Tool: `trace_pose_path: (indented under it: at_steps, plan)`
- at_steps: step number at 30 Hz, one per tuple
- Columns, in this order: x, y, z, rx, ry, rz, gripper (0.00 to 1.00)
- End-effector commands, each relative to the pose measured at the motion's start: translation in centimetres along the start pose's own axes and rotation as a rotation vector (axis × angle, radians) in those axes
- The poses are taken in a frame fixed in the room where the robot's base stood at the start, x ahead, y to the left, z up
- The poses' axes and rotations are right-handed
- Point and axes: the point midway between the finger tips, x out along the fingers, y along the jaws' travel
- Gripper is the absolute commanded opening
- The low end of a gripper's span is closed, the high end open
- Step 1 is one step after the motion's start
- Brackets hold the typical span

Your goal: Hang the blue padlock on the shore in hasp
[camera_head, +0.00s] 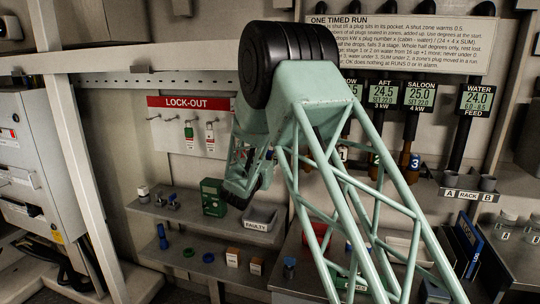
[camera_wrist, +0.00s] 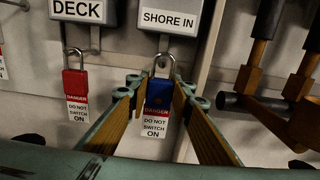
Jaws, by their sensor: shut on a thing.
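The blue padlock (camera_wrist: 158,97) is upright between the fingertips of my gripper (camera_wrist: 161,83) in the wrist view. My gripper is shut on it, with one finger on each side. A red and white "Danger, do not switch on" tag (camera_wrist: 154,124) hangs below its body. Its silver shackle (camera_wrist: 163,60) points up, just under the grey SHORE IN box (camera_wrist: 171,18). The hasp is hard to make out there, and I cannot tell whether the shackle is through it. My arm largely covers this area in the head view.
A red padlock (camera_wrist: 75,82) with a tag hangs under the DECK box (camera_wrist: 84,11), left of my gripper. Dark and copper pipes (camera_wrist: 262,97) stand close on the right. In the head view, a LOCK-OUT board (camera_head: 176,130) with tagged hooks is behind my arm, above shelves (camera_head: 185,215).

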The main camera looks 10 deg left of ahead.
Motion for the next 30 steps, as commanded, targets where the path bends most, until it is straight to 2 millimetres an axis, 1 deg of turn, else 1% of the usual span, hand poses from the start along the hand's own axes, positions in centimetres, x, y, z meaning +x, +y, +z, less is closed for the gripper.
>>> trace_pose_path:
  at_steps: [14,24,30]
  plan:
    - [1.7,0.0,0.0,0.0,-0.002,0.0,0.08]
    - [2.7,0.0,-0.8,0.0,-0.001,-0.001,0.08]
    - [3.0,0.0,-1.1,0.0,-0.001,0.0,0.08]
